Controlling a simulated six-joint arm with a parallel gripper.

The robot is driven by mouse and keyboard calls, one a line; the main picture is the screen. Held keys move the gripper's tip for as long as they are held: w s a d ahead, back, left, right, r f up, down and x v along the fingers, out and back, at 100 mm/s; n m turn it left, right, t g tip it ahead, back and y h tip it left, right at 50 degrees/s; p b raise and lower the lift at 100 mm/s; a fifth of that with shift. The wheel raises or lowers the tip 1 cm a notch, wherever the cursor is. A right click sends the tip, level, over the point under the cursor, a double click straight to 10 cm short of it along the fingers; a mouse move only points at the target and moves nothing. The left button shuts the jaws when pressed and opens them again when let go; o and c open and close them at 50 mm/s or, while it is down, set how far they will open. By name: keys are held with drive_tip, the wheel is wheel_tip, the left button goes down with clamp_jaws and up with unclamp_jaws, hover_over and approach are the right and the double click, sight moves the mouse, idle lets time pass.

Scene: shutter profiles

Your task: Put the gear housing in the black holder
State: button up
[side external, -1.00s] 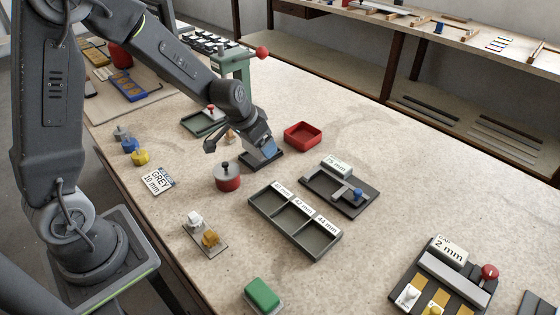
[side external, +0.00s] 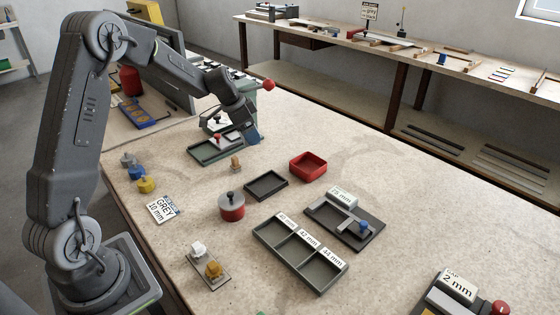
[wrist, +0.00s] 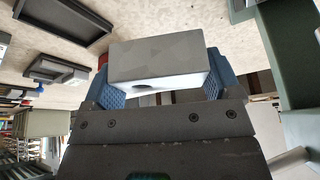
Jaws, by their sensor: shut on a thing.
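My gripper (wrist: 158,85) is shut on a plain grey block, which I take to be the gear housing (wrist: 155,62). Its blue fingers press on the block's two ends in the wrist view. In the side view my gripper (side external: 252,136) is at the back, beside the green press stand, and the block cannot be made out clearly. The black holder, a shallow dark rectangular tray (side external: 266,185), lies empty on the table, in front of and apart from my gripper. A dark tray (wrist: 62,18) also shows at the upper left of the wrist view.
A green tray with a red knob (side external: 205,154) is just left of my gripper. The green press stand (wrist: 280,60) is close on the right in the wrist view. A red bin (side external: 308,167), a red pot (side external: 231,208) and a three-part tray (side external: 288,262) stand nearer the front.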

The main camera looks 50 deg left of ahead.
hover_over(277, 162)
drive_tip(key=s, duration=0.1)
drive_tip(key=f, duration=0.4)
drive_tip(key=shift+s+a, duration=0.2)
drive_tip(key=shift+a, duration=0.1)
drive_tip(key=shift+f, duration=2)
drive_tip(key=shift+f, duration=0.1)
drive_tip(key=o, duration=0.9)
drive_tip(key=shift+f, duration=0.1)
